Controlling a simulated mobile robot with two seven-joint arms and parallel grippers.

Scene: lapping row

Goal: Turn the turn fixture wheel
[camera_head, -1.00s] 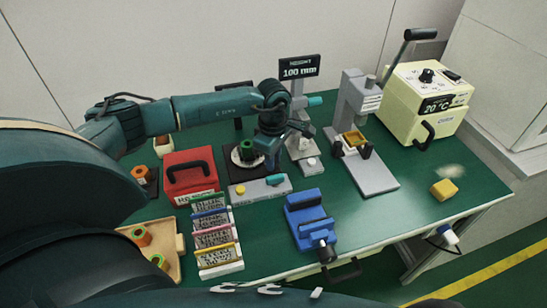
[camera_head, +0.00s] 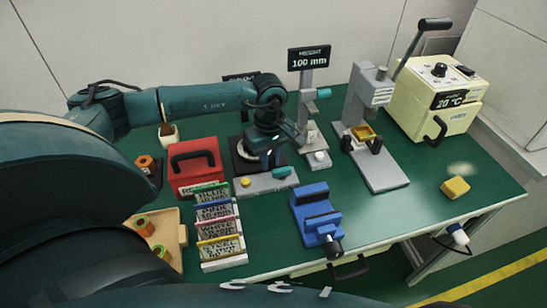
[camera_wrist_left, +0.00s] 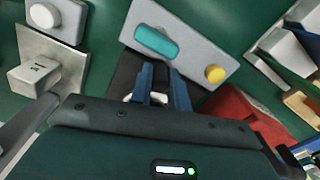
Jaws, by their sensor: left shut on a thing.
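The turn fixture has a dark base (camera_head: 239,157), which also shows in the left wrist view (camera_wrist_left: 123,76). Its pale wheel (camera_wrist_left: 158,98) shows only as a small patch between the fingers; my gripper hides the rest. My left gripper (camera_head: 270,160) points down over the fixture. Its two blue fingers (camera_wrist_left: 162,84) are closed on the wheel, though the contact itself is mostly hidden. A grey panel (camera_head: 262,185) with a yellow button (camera_head: 246,182) and a teal switch (camera_head: 281,172) lies in front of the fixture. My right gripper is not in view.
A red box (camera_head: 195,165) stands close on the left. A height gauge (camera_head: 308,100) and a grey lever press (camera_head: 372,110) stand to the right. A blue vise (camera_head: 316,212) and labelled racks (camera_head: 222,247) are in front.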

